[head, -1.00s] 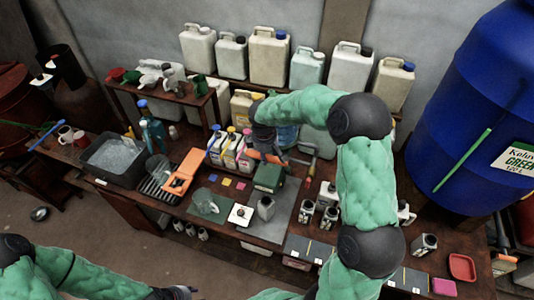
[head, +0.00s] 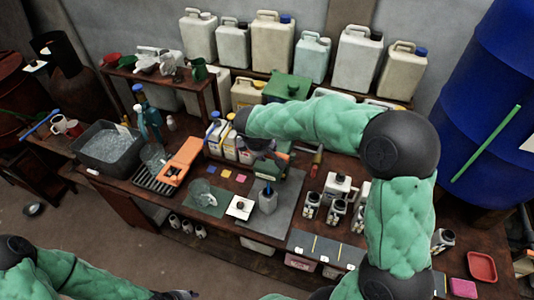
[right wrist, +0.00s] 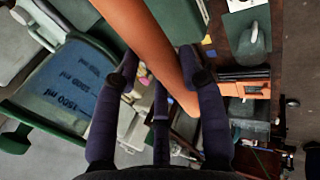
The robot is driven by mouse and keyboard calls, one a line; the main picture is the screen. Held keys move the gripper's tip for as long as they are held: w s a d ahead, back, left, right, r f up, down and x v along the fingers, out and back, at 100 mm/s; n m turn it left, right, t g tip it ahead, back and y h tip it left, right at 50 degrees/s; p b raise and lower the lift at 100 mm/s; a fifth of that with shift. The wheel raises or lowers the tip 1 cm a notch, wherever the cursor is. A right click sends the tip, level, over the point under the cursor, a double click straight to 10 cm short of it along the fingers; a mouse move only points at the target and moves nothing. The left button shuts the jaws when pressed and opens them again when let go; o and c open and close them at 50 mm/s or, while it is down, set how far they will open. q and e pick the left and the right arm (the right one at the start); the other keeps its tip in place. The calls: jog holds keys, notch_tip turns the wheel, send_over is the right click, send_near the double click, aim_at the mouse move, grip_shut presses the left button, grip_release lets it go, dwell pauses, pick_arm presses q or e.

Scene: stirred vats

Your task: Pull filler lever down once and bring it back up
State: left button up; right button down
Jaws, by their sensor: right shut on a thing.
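The filler has a green top (head: 288,86) in the head view, with a green body (head: 270,170) below my right arm. In the right wrist view its orange lever (right wrist: 158,62) runs down between the dark fingers of my right gripper (right wrist: 160,85), which is shut on it. Beside it is the filler's clear vessel (right wrist: 62,85) with ml markings and blue inside. In the head view the right gripper (head: 262,146) is partly covered by its arm, and the lever is mostly hidden. My left gripper (head: 178,295) is at the bottom edge, its fingers cut off.
A small grey can (head: 267,203) stands in front of the filler, with a blue piece above its mouth. Bottles (head: 222,138) stand left of the filler, and small labelled cans (head: 337,205) to its right. An orange holder (head: 183,158) and a grey tub (head: 108,148) are farther left.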

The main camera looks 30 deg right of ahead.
jog(key=s+a+f+t+h+b, duration=0.3)
jog(key=f+b, duration=0.6)
jog(key=b, duration=1.1)
jog(key=shift+s+a+f+h, duration=0.2)
jog(key=shift+s+a+h, duration=0.35)
jog(key=shift+a, duration=0.3)
jog(key=shift+a+f, duration=0.1)
jog(key=shift+f, duration=0.1)
jog(key=c, duration=0.7)
grip_release()
jog(key=shift+r, duration=0.1)
jog(key=v, duration=1.2)
